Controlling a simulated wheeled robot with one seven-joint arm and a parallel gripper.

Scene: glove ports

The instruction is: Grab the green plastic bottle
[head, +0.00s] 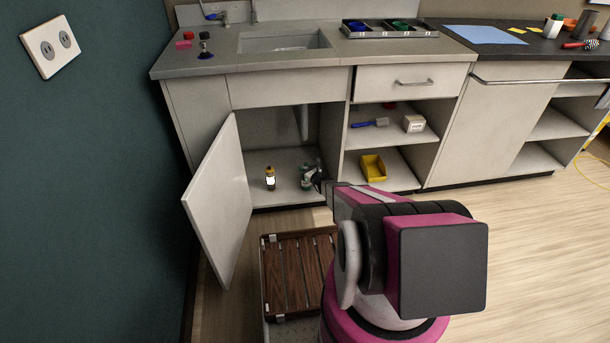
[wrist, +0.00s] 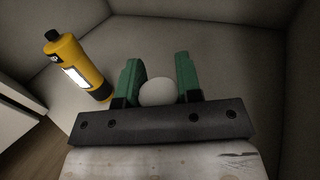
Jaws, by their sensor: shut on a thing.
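In the wrist view, my gripper (wrist: 161,82) has two green fingers, one on each side of a pale, round-topped thing (wrist: 157,92), and is shut on it. It appears to be the green plastic bottle seen from above. Its body is mostly hidden there. In the head view, my gripper (head: 312,178) reaches into the open cabinet under the sink. The small green and white shape (head: 306,184) at its tip is partly covered, and finger and bottle are hard to tell apart. It is at the cabinet floor; I cannot tell whether it is lifted.
A yellow bottle with a black cap (head: 270,178) stands left of my gripper; it also shows in the wrist view (wrist: 76,66). The open cabinet door (head: 220,200) is at the left. A wooden slatted thing (head: 298,272) lies in front. A yellow bin (head: 374,168) sits on the right shelf.

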